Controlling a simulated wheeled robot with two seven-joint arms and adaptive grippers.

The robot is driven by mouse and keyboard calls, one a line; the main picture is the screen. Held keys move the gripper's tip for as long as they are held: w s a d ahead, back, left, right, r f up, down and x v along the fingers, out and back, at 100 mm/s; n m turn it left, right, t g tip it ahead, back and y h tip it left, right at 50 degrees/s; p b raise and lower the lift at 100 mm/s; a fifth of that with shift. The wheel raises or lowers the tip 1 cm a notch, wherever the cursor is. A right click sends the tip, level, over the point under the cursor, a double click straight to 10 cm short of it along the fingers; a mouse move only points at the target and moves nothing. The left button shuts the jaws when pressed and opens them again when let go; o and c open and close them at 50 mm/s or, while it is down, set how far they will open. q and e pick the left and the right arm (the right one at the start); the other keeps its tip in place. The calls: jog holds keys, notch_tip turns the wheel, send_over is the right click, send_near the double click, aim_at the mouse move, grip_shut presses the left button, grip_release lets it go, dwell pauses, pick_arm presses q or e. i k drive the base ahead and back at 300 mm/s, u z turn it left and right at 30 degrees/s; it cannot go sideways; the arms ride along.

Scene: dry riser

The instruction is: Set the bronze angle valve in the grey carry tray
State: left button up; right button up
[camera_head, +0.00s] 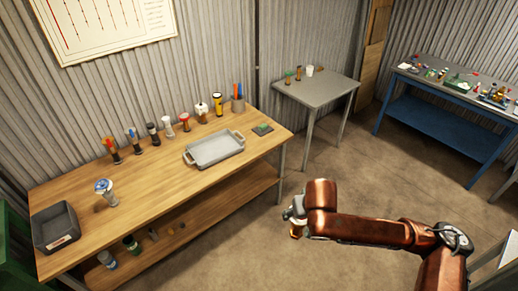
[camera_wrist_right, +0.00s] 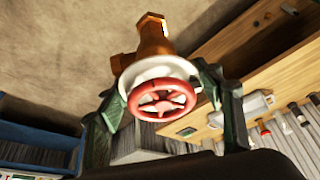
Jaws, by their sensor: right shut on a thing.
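My right gripper (camera_head: 296,212) is held over the open floor, to the right of and in front of the wooden bench. In the right wrist view the gripper (camera_wrist_right: 162,82) is shut on the bronze angle valve (camera_wrist_right: 152,40), with a finger on each side of its white collar. The valve's red handwheel (camera_wrist_right: 160,98) faces the wrist camera. In the head view only a bit of the bronze valve (camera_head: 296,232) shows below the gripper. The grey carry tray (camera_head: 214,149) lies on the bench, looks empty and has a handle at each end. My left gripper is out of view.
Several fittings and bottles stand along the bench (camera_head: 150,185) behind and left of the tray. A small dark pad with a green item (camera_head: 262,129) lies right of it. A dark bin (camera_head: 55,228) sits at the left end. A grey table (camera_head: 315,90) stands beyond.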

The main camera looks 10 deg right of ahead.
aim_at(205, 154)
jog(key=z, duration=0.3)
jog(key=i, duration=2.45)
jog(key=u, duration=2.4)
